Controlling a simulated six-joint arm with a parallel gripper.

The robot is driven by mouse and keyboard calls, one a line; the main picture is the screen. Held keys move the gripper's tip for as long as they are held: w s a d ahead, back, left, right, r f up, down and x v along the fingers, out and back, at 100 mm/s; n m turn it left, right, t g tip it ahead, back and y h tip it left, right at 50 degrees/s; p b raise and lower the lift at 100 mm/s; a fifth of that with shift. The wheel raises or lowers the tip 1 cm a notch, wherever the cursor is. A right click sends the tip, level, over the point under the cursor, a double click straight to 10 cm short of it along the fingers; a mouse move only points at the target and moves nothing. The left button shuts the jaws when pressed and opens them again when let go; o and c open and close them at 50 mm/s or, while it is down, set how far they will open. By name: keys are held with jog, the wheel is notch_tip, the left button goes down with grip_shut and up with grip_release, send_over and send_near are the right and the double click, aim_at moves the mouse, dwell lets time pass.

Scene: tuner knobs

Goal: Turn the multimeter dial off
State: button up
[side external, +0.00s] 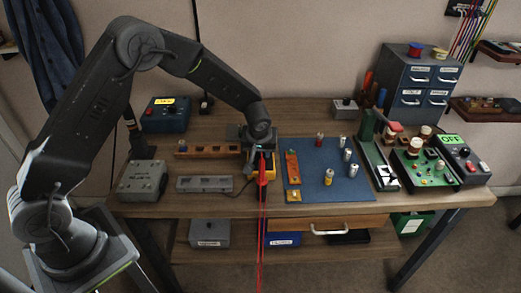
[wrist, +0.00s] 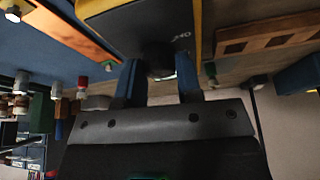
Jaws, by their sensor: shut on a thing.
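The multimeter (side external: 270,166) is a yellow-edged, dark-faced unit on the bench, mostly hidden behind my gripper in the side external view. In the wrist view its dark face (wrist: 140,25) with a yellow edge fills the top middle, with part of a white label showing. My gripper (side external: 254,160) points down at the multimeter. In the wrist view its two blue fingers (wrist: 160,82) are shut on the dark round dial (wrist: 160,73), which is mostly hidden between them. The dial's pointer and setting cannot be made out.
A blue mat (side external: 345,188) with several small cylinders and an orange strip lies right of the multimeter. A wooden rail (side external: 208,149) and a grey power strip (side external: 204,184) lie to the left. Red leads (side external: 262,215) hang over the bench's front edge.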

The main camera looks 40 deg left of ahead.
jog(key=o, duration=0.9)
jog(key=v, duration=1.4)
jog(key=shift+o, duration=0.2)
